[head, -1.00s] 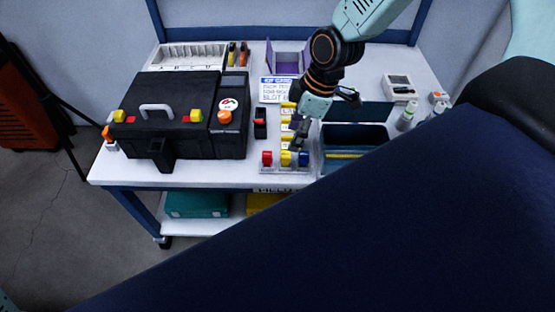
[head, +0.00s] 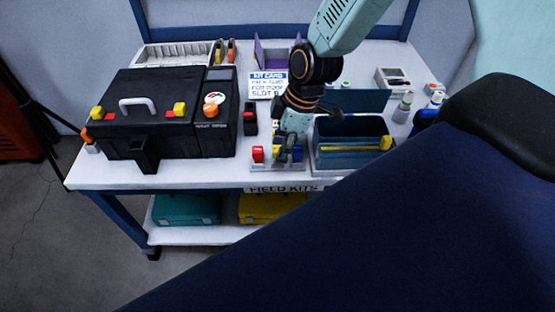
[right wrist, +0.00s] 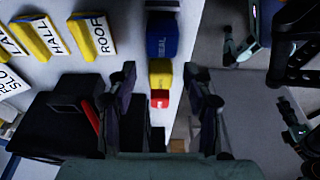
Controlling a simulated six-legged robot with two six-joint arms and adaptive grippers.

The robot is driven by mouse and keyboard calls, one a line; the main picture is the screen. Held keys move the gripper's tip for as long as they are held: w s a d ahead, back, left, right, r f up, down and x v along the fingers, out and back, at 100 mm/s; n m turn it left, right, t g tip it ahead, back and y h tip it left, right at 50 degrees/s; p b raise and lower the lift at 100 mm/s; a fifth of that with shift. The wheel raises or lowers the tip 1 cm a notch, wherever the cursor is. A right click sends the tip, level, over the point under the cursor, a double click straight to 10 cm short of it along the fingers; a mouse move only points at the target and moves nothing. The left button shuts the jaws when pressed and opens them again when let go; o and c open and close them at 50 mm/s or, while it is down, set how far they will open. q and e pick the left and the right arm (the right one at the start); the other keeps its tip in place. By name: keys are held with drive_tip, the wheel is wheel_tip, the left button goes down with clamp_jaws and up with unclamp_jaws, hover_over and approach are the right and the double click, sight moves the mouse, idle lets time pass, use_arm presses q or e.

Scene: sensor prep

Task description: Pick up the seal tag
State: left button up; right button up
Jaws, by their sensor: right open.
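The seal tag is a blue block lettered SEAL (right wrist: 162,38) in the right wrist view, beside a yellow block (right wrist: 160,72) and a red block (right wrist: 160,98). In the head view the blue block (head: 297,154) stands at the right end of a small rack at the table's front, with the red block (head: 258,154) at the left end. My right gripper (head: 287,150) is over this rack and partly hides the yellow block. In the right wrist view its two fingers (right wrist: 160,82) are apart and empty, with the blue block just beyond their tips. My left gripper is not in view.
Yellow labelled tags (right wrist: 92,38) lie left of the blue block. A black case (head: 150,110) stands at the table's left. An open blue bin (head: 345,160) with a yellow bar is close right of the rack.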

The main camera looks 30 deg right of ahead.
drive_tip(key=shift+a+f, duration=0.1)
drive_tip(key=shift+f, duration=0.1)
drive_tip(key=shift+c, duration=0.3)
drive_tip(key=c, duration=0.8)
drive_tip(key=shift+r, duration=0.1)
